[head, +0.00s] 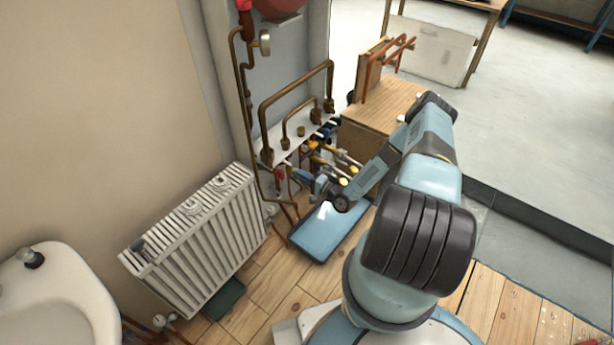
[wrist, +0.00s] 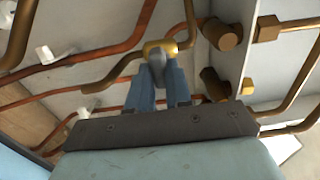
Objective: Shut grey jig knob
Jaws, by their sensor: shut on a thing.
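The grey knob (wrist: 157,66) sits on a brass valve body (wrist: 160,47) in the wrist view, on a pipe run over a pale panel. The two blue fingers of my gripper (wrist: 158,74) are closed on the knob from both sides. The fingers hide part of it, and I cannot tell how far it is turned. In the head view my gripper (head: 290,172) reaches in low under the pipe rack, beside the wall post. The grey knob cannot be made out there.
Copper and brass pipes (wrist: 75,62) run close around the fingers, with brass fittings (wrist: 222,35) at the right. In the head view a blue tray (head: 325,235) lies on the floor below my gripper, a white radiator (head: 200,240) stands left, and a wooden cabinet (head: 375,115) stands right.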

